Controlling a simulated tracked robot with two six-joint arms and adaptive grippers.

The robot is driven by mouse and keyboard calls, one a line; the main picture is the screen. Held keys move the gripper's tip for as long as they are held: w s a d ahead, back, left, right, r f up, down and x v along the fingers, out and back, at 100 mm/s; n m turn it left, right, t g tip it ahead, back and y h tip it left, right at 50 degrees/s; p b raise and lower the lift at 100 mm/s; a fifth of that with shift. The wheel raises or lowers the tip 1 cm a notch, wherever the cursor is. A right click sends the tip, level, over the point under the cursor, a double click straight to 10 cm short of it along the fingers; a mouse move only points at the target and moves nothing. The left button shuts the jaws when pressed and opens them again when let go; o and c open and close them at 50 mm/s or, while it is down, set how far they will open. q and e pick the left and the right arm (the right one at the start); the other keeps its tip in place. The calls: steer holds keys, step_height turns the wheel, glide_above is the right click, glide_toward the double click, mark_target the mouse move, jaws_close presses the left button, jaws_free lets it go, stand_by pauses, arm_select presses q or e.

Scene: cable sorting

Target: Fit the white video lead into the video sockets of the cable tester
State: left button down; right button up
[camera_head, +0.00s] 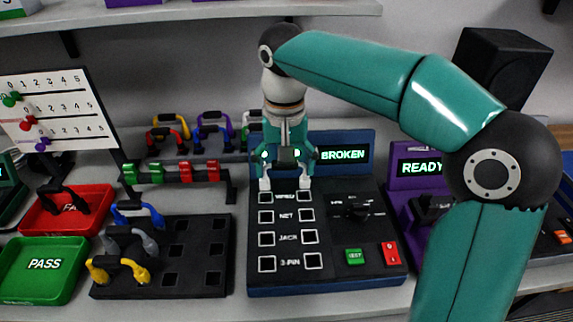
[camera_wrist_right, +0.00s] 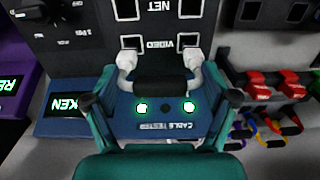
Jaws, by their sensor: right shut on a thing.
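The white video lead (camera_wrist_right: 192,62) has two white plug ends and a dark middle. My right gripper (camera_wrist_right: 160,97) is shut on its dark middle, and the plugs also show in the head view (camera_head: 265,184). The cable tester (camera_head: 330,277) is a dark panel with a blue edge and labelled socket pairs. The VIDEO sockets (camera_wrist_right: 188,41) are the pair nearest its screen. The plugs are right beside these sockets, on the screen side in the wrist view. I cannot tell whether they touch the panel. My left gripper is not in view.
The tester's screen (camera_head: 343,155) reads BROKEN. A purple unit (camera_head: 411,180) reading READY stands at right. A dark holder (camera_head: 195,260) with several leads, a red FAIL tray (camera_head: 40,222) and a green PASS tray (camera_head: 70,285) are at left. More leads (camera_head: 212,125) stand behind.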

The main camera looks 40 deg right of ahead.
steer(key=shift+f, duration=0.6)
stand_by(0.7)
steer(key=shift+f, duration=0.25)
stand_by(0.8)
steer(key=o, duration=1)
step_height(320, 180, up, 8)
steer(key=p, duration=0.7)
steer(key=shift+w+p, duration=0.1)
steer(key=shift+p, duration=0.2)
